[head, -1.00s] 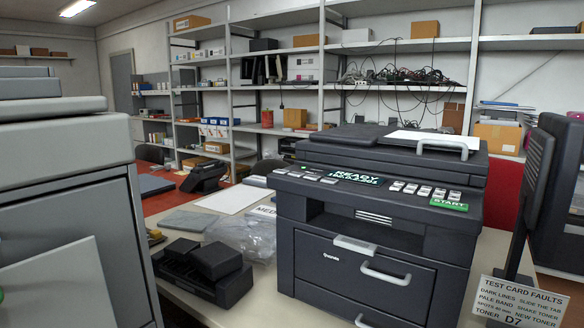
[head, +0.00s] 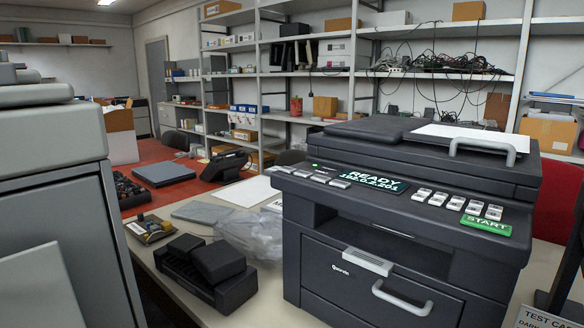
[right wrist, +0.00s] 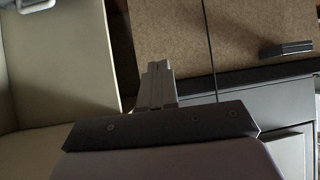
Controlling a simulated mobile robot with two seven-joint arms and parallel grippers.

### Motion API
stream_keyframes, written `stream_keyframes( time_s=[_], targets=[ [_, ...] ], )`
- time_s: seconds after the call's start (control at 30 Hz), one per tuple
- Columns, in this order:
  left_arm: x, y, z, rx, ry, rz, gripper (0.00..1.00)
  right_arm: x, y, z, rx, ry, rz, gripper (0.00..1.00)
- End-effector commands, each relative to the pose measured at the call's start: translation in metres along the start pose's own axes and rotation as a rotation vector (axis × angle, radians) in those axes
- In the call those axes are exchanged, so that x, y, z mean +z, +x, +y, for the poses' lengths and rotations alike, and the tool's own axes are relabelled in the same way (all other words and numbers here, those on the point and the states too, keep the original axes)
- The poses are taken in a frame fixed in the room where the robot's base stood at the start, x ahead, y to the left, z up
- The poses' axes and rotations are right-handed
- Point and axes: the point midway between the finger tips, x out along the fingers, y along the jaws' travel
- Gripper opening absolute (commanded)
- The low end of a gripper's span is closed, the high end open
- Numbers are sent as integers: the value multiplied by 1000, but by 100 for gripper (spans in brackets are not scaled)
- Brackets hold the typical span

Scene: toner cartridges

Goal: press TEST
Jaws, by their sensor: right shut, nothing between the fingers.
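The dark grey printer (head: 380,275) stands on the pale table in the head view. Its display (head: 356,179) reads READY with a line of digits under it. Light buttons (head: 458,203) sit right of the display and several more (head: 315,176) sit left of it. A green START key (head: 485,225) is at the right end. I cannot read a TEST label on any button. My right gripper (right wrist: 157,72) shows in the right wrist view, shut and empty, with no button near its fingertips. My left gripper is not in view.
Left of the printer are a black cartridge-like unit (head: 205,268) and a clear plastic bag (head: 237,235). A white sheet (head: 470,136) lies on the printer lid beside its handle. A large grey cabinet (head: 50,200) stands close on the left. Shelves line the back wall.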

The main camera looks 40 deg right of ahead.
Motion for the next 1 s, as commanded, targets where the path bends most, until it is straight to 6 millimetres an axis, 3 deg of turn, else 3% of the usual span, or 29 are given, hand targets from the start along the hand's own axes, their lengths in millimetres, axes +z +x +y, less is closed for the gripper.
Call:
stream_keyframes(
  time_s=[0.27, 0.37, 0.43, 0.57, 0.73, 0.87, 1.0],
  targets=[
    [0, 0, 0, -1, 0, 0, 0, -3, 0, 0, 0, -1, 6, 0],
    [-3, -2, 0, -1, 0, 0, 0, -20, 4, 6, 7, 11, 43, 0],
    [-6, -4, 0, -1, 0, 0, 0, -44, 9, 13, 15, 29, 97, 0],
    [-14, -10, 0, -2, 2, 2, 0, -114, 17, 34, 39, 86, 255, 0],
    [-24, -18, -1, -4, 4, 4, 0, -223, 13, 70, 70, 181, 512, 0],
    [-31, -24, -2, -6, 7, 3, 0, -307, -5, 99, 90, 262, 718, 0],
    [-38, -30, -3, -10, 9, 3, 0, -391, -39, 132, 110, 360, 955, 0]
  ],
)
